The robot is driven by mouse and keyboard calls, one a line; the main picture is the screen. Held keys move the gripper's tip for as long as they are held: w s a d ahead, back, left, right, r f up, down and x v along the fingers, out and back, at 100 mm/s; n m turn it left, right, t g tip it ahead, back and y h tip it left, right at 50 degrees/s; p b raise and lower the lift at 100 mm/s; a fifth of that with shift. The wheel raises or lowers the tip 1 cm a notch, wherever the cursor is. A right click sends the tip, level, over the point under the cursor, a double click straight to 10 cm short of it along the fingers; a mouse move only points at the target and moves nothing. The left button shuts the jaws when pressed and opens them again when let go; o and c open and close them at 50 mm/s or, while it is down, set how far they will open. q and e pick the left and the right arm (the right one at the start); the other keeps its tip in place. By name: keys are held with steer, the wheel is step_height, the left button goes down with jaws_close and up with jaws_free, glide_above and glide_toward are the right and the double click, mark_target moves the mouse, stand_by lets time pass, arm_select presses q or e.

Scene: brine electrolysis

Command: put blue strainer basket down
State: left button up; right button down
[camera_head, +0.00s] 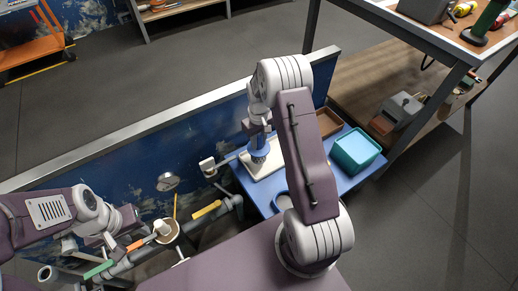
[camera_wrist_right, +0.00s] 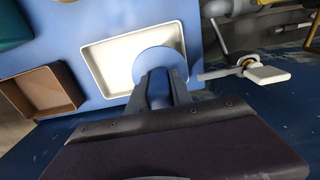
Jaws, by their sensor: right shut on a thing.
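The blue strainer basket (camera_head: 259,154) is at the white tray on the blue table. In the right wrist view the basket (camera_wrist_right: 157,62) shows as a round blue shape over the lower right part of the white tray (camera_wrist_right: 112,56). My right gripper (camera_head: 258,138) is shut on the basket, and its two fingers (camera_wrist_right: 164,82) reach to the basket's near edge. The white tray also shows in the head view (camera_head: 262,173). I cannot tell whether the basket touches the tray floor. My left gripper (camera_head: 112,246) is at the lower left, away from the basket, its fingers unclear.
A brown tray (camera_head: 328,124) and a teal bin (camera_head: 356,152) stand to the right on the blue table (camera_head: 238,178). A pipe fitting with a white handle (camera_wrist_right: 266,74) is close to the right gripper. Grey pipes (camera_head: 205,226) run between the arms.

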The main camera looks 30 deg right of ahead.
mark_target(259, 147)
step_height(259, 147, down, 4)
steer(key=b, duration=0.2)
steer(key=shift+f+b, duration=0.1)
steer(key=shift+b, duration=0.2)
steer(key=shift+r, duration=0.2)
steer(key=shift+f, duration=0.2)
steer(key=c, duration=1.1)
jaws_free()
steer(key=shift+c, duration=0.2)
step_height(259, 147, up, 12)
steer(key=p, duration=0.6)
steer(key=shift+r+p, duration=0.25)
steer(key=shift+p, duration=0.15)
steer(key=shift+s+f, duration=0.1)
